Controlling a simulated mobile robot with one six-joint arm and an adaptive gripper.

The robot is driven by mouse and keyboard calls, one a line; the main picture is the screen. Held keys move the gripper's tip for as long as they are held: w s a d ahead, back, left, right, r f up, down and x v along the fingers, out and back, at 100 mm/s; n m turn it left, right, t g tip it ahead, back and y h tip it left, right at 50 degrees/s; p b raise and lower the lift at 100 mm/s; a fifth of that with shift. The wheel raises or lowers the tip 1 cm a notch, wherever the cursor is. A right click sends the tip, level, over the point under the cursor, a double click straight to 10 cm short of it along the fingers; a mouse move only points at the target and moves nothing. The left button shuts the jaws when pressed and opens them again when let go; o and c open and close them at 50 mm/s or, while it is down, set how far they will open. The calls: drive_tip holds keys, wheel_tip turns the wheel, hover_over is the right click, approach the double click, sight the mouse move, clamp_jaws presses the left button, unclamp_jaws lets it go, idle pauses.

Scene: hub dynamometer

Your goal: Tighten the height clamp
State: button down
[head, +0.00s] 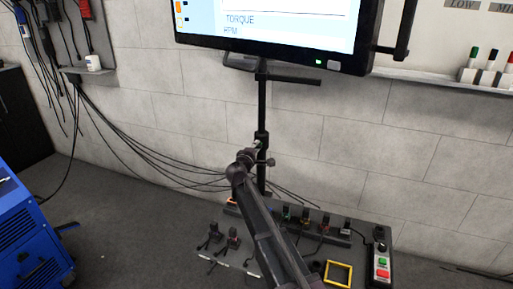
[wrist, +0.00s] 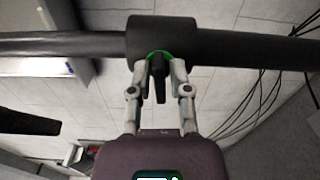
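The height clamp is a dark collar (wrist: 162,36) around the stand's pole in the wrist view. A green ring shows on it, and a black lever (wrist: 158,78) sticks out toward my camera. My gripper (wrist: 160,72) is at the collar with one grey finger on each side of the lever. A narrow gap shows between the lever and each finger, so the fingers look open around it. In the head view the collar (head: 262,138) sits on the black upright pole (head: 262,100), and my arm's end hides part of it. The lever is hard to make out there.
The pole carries a large monitor (head: 270,45). A low dark bench (head: 370,235) with several connectors, a yellow frame (head: 338,273) and a button box (head: 381,262) stands at the pole's foot. Cables hang along the wall at left. A blue cabinet (head: 35,245) stands at far left.

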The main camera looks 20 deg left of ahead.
drive_tip(key=shift+m, duration=0.6)
drive_tip(key=c, duration=0.7)
unclamp_jaws()
drive_tip(key=shift+c, duration=0.2)
drive_tip(key=s+a, duration=0.1)
drive_tip(key=s, duration=1.1)
